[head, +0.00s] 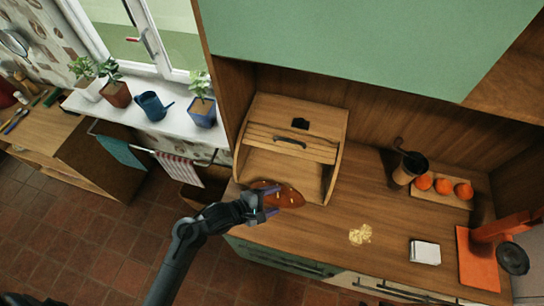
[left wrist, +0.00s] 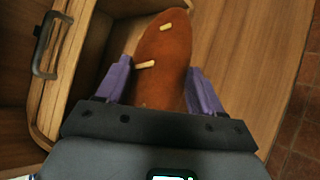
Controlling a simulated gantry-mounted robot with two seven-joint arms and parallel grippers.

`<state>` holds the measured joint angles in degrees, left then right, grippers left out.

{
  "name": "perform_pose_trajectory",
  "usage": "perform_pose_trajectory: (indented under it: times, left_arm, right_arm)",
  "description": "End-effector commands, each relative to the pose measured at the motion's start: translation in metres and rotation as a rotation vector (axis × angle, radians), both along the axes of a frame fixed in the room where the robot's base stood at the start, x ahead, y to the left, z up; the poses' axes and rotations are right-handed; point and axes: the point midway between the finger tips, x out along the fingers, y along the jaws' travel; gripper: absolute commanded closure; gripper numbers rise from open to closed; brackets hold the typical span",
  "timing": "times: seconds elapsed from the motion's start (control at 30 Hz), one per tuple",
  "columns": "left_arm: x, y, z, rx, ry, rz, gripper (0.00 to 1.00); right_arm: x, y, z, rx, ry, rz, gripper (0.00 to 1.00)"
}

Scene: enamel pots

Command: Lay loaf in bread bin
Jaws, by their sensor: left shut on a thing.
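The brown loaf (head: 284,195) with pale score marks is in my left gripper (head: 268,199), just in front of the bread bin. In the left wrist view the loaf (left wrist: 164,50) lies lengthwise between the purple fingers of the gripper (left wrist: 160,70), which is shut on it. The wooden bread bin (head: 300,108) stands on the counter with its slatted lid and dark handle raised and its front open. In the left wrist view the bin (left wrist: 40,115) is left of the loaf. I cannot tell the loaf's exact height above the counter. My right gripper is not in view.
On the wooden counter (head: 350,205) are yellowish crumbs (head: 360,235), a white block (head: 425,251), a dark-topped pot (head: 408,169) and a board with orange fruits (head: 443,186). A green cabinet (head: 370,40) hangs above. Potted plants stand on the sill at left.

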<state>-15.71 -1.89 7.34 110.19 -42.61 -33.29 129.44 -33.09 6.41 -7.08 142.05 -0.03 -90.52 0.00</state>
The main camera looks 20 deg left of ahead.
Motion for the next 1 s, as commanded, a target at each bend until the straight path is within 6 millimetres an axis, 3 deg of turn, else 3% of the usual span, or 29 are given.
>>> perform_pose_trajectory:
  times: [0.03,0.2,0.37,0.8,1.0]
  left_arm:
    - [-0.012,0.0,-0.011,-0.003,0.003,0.002,0.85]
    - [-0.031,0.003,-0.03,-0.002,-0.006,0.005,0.85]
    - [-0.025,0.005,-0.036,0.001,-0.013,0.004,0.85]
    - [0.072,0.021,-0.036,0.002,-0.015,0.004,0.85]
    - [0.099,0.024,-0.036,0.0,-0.014,0.003,0.85]
  right_arm:
    - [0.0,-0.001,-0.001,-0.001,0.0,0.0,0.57]
    - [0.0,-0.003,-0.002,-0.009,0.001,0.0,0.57]
    - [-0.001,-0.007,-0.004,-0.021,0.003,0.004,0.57]
    - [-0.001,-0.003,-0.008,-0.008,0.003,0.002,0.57]
    - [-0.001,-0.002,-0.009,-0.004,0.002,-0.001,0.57]
